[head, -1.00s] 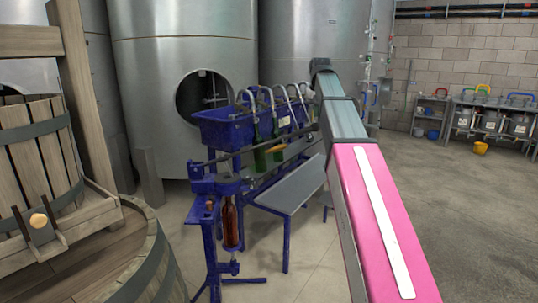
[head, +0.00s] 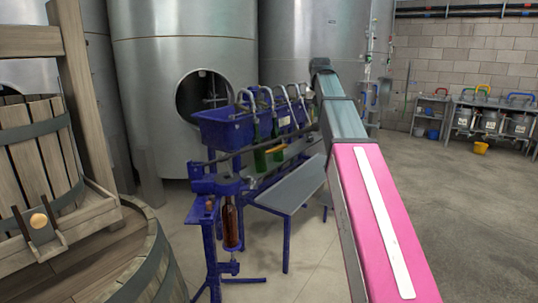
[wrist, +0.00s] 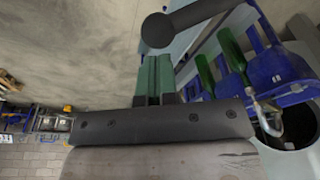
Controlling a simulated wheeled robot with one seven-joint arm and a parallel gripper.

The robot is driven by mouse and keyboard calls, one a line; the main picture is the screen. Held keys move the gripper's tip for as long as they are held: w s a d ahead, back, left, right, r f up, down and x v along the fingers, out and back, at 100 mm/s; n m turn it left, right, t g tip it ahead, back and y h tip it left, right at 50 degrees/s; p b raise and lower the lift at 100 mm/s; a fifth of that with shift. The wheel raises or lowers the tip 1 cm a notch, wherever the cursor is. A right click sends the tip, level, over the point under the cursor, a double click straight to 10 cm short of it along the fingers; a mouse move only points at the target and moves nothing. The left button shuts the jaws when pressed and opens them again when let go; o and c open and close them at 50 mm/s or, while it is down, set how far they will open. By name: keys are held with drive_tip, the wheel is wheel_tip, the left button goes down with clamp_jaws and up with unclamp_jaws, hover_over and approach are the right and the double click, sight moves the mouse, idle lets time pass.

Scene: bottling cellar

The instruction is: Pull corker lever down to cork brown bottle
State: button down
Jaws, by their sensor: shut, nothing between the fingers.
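The blue corker (head: 205,184) stands on legs at the middle left of the head view. The brown bottle (head: 231,225) is upright in it, below the corker head. The dark lever (head: 262,146) slopes up from the corker head to the right, and its far end passes toward my arm. In the wrist view, a dark round knob on a thick dark bar (wrist: 195,20), apparently the lever's end, lies just beyond my fingertips. My gripper (wrist: 154,62) has its two green fingers together and empty. I cannot tell whether they touch the knob. The head view does not show the gripper.
A blue filler trough (head: 225,130) with spouts and green bottles (head: 260,158) stands behind the corker. A grey table (head: 290,188) is beside it. A wooden press (head: 40,150) is on the left, steel tanks (head: 185,60) behind.

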sight(318, 125)
idle(0.4)
drive_tip(key=shift+s+d+f, duration=0.1)
drive_tip(key=shift+d+f, duration=0.15)
drive_tip(key=shift+f, duration=0.4)
drive_tip(key=shift+s+d+f, duration=0.1)
drive_tip(key=shift+d+f, duration=0.1)
drive_tip(key=shift+f, duration=0.45)
drive_tip(key=shift+f, duration=0.1)
drive_tip(key=shift+f, duration=1.3)
drive_tip(key=shift+d+f, duration=0.2)
drive_tip(key=shift+f, duration=0.45)
drive_tip(key=shift+d+f, duration=0.2)
drive_tip(key=shift+f, duration=0.45)
drive_tip(key=shift+w, duration=0.1)
drive_tip(key=shift+f, duration=0.1)
